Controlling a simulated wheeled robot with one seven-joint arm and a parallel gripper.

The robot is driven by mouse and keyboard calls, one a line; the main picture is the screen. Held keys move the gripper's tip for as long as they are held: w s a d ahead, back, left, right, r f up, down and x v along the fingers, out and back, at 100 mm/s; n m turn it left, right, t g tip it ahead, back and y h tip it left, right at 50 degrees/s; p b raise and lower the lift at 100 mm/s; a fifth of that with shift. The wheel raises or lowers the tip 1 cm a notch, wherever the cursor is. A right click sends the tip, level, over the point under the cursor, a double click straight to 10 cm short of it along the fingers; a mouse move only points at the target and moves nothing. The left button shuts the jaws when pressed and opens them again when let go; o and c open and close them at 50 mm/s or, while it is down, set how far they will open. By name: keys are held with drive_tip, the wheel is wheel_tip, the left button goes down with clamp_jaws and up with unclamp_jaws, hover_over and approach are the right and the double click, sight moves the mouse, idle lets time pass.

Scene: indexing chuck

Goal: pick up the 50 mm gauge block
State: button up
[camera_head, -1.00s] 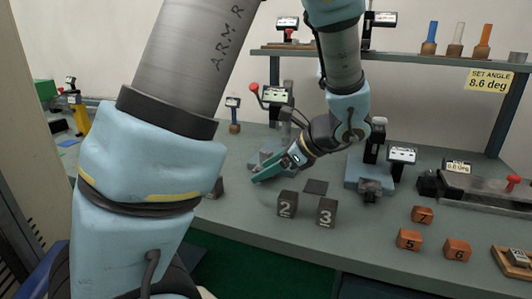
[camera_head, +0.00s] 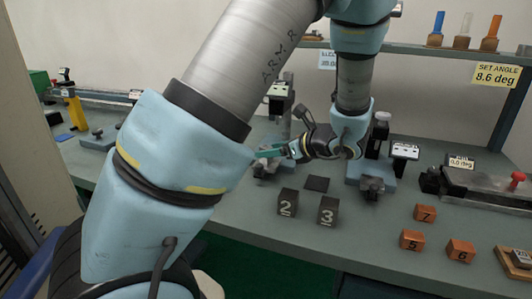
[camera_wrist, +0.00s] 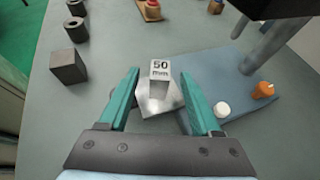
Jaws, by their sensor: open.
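The 50 mm gauge block (camera_wrist: 159,72), a small grey metal piece with a white "50 mm" label, stands in the wrist view near the edge of a blue plate (camera_wrist: 213,76). A bright angular metal surface (camera_wrist: 161,102) shows just below it in the picture; I cannot tell whether it is part of the block. My gripper (camera_wrist: 158,70) is open, its two teal fingers to the left and right of the block, with gaps visible. In the head view my gripper (camera_head: 262,153) is low at the bench, left of centre; the block cannot be made out there.
Orange blocks 5 (camera_head: 411,240), 6 (camera_head: 460,251) and 7 (camera_head: 425,213) lie to the right. An orange knob (camera_wrist: 263,90) and white button (camera_wrist: 221,109) are on the blue plate.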

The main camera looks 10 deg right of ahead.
drive_tip(key=shift+x, duration=1.25)
drive_tip(key=shift+s, duration=0.1)
clamp_jaws()
